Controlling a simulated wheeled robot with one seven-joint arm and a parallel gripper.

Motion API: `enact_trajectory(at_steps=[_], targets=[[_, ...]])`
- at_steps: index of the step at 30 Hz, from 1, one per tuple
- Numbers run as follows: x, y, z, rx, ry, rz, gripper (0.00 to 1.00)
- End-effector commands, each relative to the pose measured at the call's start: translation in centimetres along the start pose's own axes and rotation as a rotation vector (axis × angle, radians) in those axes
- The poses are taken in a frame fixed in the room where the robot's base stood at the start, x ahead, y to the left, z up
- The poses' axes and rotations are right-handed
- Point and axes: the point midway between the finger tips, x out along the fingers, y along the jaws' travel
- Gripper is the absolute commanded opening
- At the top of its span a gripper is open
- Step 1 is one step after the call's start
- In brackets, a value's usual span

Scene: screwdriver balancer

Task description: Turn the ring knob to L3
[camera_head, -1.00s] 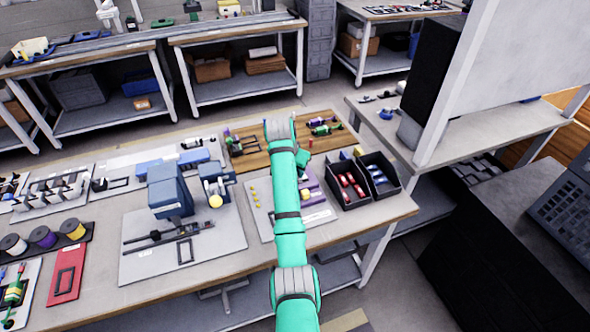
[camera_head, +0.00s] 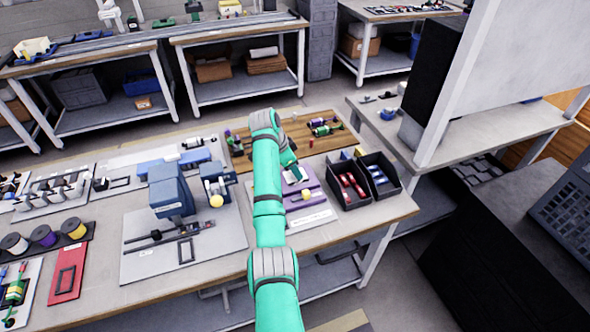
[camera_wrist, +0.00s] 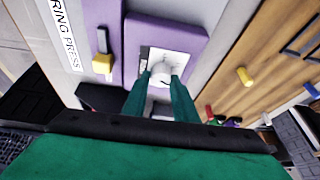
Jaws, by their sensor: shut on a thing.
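The ring knob (camera_wrist: 161,74) is a pale round knob on a white dial plate (camera_wrist: 176,60), set on a purple panel (camera_wrist: 150,32) in the wrist view. My gripper (camera_wrist: 162,80) has its two green fingers closed on the knob, one on each side. The dial marks are too small and blurred to read, so I cannot tell the knob's setting. In the head view, my gripper (camera_head: 291,172) reaches down over the purple station (camera_head: 312,190), and the arm and fingers hide much of the knob there.
A "RING PRESS" label (camera_wrist: 65,35) and a yellow-tipped lever (camera_wrist: 102,60) sit beside the panel in the wrist view. Black bins (camera_head: 352,198) with red and blue parts stand right of the station. A blue machine (camera_head: 170,190) stands to the left.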

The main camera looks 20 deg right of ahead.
Motion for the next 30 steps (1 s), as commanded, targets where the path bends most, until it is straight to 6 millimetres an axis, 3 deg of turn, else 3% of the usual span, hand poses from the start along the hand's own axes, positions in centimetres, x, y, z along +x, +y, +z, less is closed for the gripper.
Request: enact_trajectory(at_steps=[13,14,16,25,30], targets=[[0.1,0.0,0.1,0.008,-0.001,0.005,0.03],[0.1,0.0,0.1,0.008,-0.001,0.005,0.30],[0.1,0.0,0.1,0.008,-0.001,0.005,0.44],[-0.1,0.0,0.0,0.008,0.000,0.003,0.44],[-1.6,-0.1,0.0,0.008,0.001,0.001,0.44]])
